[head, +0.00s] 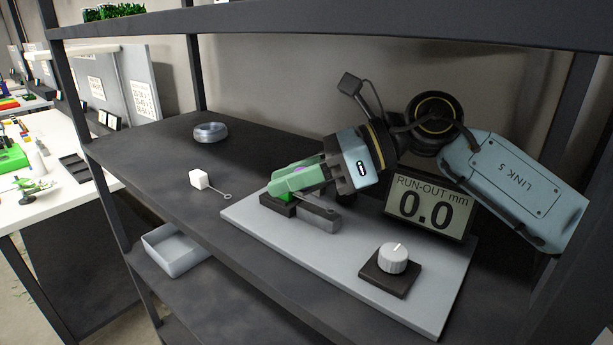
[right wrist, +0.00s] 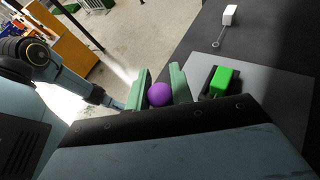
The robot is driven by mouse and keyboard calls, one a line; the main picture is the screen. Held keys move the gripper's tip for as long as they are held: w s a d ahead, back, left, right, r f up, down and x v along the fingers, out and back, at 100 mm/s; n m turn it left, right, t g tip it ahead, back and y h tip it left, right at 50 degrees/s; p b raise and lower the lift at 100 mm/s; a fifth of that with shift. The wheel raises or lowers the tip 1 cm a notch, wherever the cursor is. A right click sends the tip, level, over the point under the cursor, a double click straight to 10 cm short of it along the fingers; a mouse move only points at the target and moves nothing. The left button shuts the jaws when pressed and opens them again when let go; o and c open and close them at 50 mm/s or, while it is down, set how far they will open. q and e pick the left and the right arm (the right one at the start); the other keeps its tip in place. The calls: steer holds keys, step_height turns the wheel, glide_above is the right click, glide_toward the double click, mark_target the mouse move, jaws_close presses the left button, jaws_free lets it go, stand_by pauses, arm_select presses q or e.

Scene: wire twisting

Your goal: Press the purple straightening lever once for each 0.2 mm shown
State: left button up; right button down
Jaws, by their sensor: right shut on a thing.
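The display (head: 428,208) stands at the back right of the grey board and reads "RUN-OUT mm 0.0". My right gripper (head: 287,182) reaches in from the right over the board's far left part. In the right wrist view, its green fingers (right wrist: 159,80) are shut on the purple ball-shaped knob (right wrist: 159,95) of the straightening lever. The lever's shaft is hidden by the gripper. In the head view the fingers cover most of the knob. My left gripper is not in view.
A green block (right wrist: 221,81) in a dark holder sits beside the fingers. A white dial (head: 394,258) on a dark base is at the board's front right. A white cube (head: 199,180), wire coil (head: 210,132) and shelf posts are also near. The shelf's left part is mostly clear.

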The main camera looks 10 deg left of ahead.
mark_target(308, 194)
steer(key=shift+s+f+n+t+h+b, duration=0.15)
steer(key=shift+f+b, duration=0.15)
steer(key=shift+f, duration=0.2)
steer(key=shift+s+f+n+t+h+b, duration=0.15)
steer(key=shift+f+b, duration=0.15)
steer(key=shift+f, duration=0.15)
steer(key=shift+a+f+b, duration=0.1)
steer(key=shift+f+b, duration=0.55)
steer(key=shift+f, duration=0.05)
